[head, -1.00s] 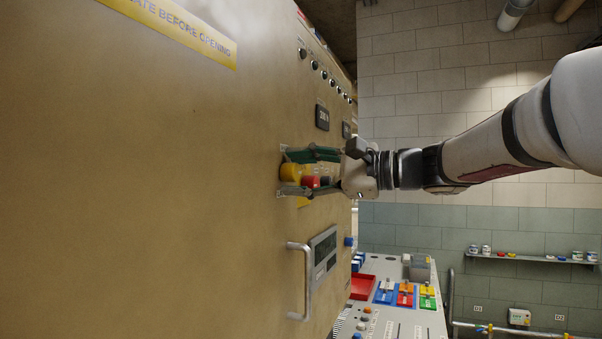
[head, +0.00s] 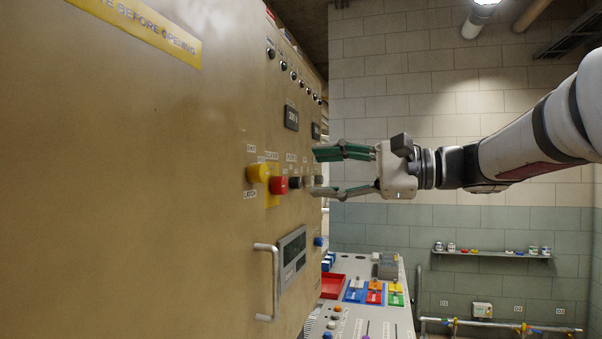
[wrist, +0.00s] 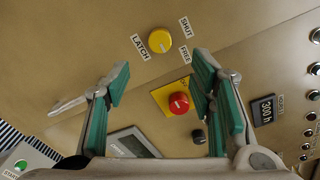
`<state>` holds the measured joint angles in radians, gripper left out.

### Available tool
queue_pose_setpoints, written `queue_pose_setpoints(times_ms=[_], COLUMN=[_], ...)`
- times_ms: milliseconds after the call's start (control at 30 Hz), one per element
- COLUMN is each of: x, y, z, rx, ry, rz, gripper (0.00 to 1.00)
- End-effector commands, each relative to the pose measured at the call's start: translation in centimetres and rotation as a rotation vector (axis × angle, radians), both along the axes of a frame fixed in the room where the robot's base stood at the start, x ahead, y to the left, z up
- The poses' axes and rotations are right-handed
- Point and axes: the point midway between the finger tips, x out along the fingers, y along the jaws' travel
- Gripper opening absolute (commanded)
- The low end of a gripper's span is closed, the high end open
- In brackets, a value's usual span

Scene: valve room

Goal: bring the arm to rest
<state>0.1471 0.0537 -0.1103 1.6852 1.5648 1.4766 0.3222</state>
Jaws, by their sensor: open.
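My gripper (head: 328,172) is open and empty, held level in front of the tan cabinet face (head: 150,190) and apart from it. Its green-padded fingers point left at the cabinet. A yellow knob (head: 257,173) and a red knob (head: 279,185) sit on the panel left of the fingertips, with a black knob (head: 295,183) beside them. In the wrist view the yellow knob (wrist: 158,33) lies beyond the fingers, near labels LATCH, SHUT and FREE. The red knob (wrist: 179,103) shows between the fingers (wrist: 160,75), close to the right one.
A metal door handle (head: 270,283) and a display (head: 292,254) are below the knobs. A wall shelf (head: 490,254) holds small jars. Open air lies between gripper and back wall.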

Motion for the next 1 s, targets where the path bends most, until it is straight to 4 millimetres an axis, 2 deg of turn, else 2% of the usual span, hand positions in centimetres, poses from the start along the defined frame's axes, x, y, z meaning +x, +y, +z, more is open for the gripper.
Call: queue_pose_setpoints(times_ms=[200,567,667,767,833,1000], x=[-0.3,-0.3,-0.9,-2.7,-4.8,-11.6], y=[-0.9,-0.9,-0.6,0.2,0.8,0.6], z=[0.0,0.0,-0.4,-2.3,-4.6,-12.4], rx=[0.0,0.0,-0.024,-0.116,-0.227,-0.59], ry=[0.0,0.0,0.001,0.005,0.006,-0.026], rz=[0.0,0.0,0.001,0.003,0.008,0.036], gripper=[0.5,0.5,0.5,0.5,0.5,0.5])
